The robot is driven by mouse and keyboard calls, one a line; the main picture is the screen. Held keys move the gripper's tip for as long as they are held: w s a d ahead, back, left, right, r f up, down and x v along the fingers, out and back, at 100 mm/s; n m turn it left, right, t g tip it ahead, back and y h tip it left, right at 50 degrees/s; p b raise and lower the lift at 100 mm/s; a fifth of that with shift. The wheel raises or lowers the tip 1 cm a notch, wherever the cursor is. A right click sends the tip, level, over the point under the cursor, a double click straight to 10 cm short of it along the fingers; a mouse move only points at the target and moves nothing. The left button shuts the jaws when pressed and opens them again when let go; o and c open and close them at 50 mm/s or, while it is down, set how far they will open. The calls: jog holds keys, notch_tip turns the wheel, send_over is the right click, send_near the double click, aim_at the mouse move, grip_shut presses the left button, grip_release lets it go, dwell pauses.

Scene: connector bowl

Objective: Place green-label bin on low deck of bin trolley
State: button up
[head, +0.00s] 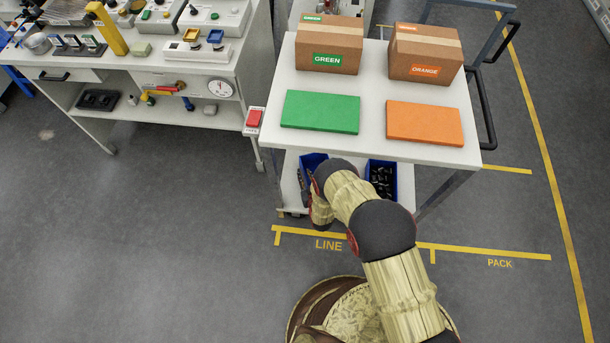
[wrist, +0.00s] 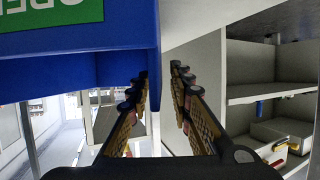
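A blue bin with a green label (wrist: 60,12) fills the upper left of the wrist view, its lettering cut off by the frame. My gripper (wrist: 163,75) is open there, its fingers apart at the bin's side edge. A narrow blue edge shows between the fingers, with a gap to the right finger. In the head view a left blue bin (head: 310,160) is partly hidden behind my arm, and its label does not show. My gripper is hidden by my arm there. The bin trolley (head: 375,151) has a low deck (head: 290,184) under its top deck.
A second blue bin (head: 383,178) with dark parts stands right of my arm. The top deck carries green- and orange-labelled cartons, a green mat (head: 320,111) and an orange mat (head: 424,123). A workbench (head: 150,72) stands left. Floor between bench and my base is clear.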

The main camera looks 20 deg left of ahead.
jog(key=shift+r, duration=0.15)
jog(key=p+v, duration=0.4)
jog(key=v, duration=0.8)
dwell(0.4)
